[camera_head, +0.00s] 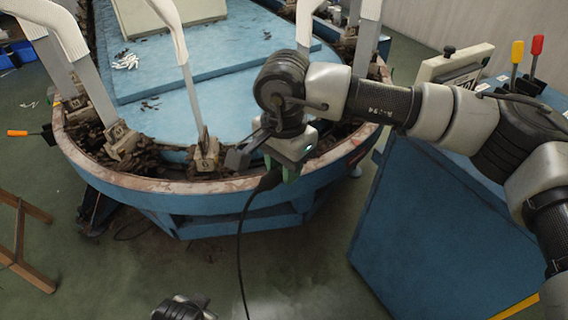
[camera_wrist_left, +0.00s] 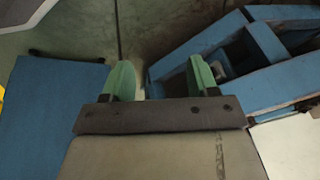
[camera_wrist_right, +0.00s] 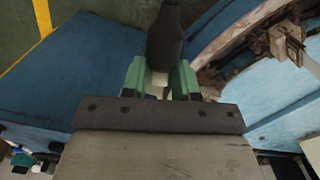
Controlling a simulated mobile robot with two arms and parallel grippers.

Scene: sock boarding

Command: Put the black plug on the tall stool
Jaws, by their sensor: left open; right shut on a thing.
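The black plug (camera_head: 269,181) is held in my right gripper (camera_head: 283,170), in front of the blue machine's curved rim. Its black cord hangs down toward the floor. In the right wrist view the plug (camera_wrist_right: 165,38) sits between the green fingers of the right gripper (camera_wrist_right: 160,78), its dark body pointing away and a pale part near the fingers. My left gripper (camera_wrist_left: 160,78) is open and empty in the left wrist view; only a dark part of my left arm shows at the head view's bottom edge. No tall stool shows clearly; a brown wooden frame (camera_head: 22,240) stands at the left edge, cut off.
A round blue machine (camera_head: 225,75) with a worn rim and several upright forms fills the back. A blue cabinet (camera_head: 415,245) with red and yellow levers stands to the right. An orange-handled tool (camera_head: 18,133) is at the left. Green floor is open in front.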

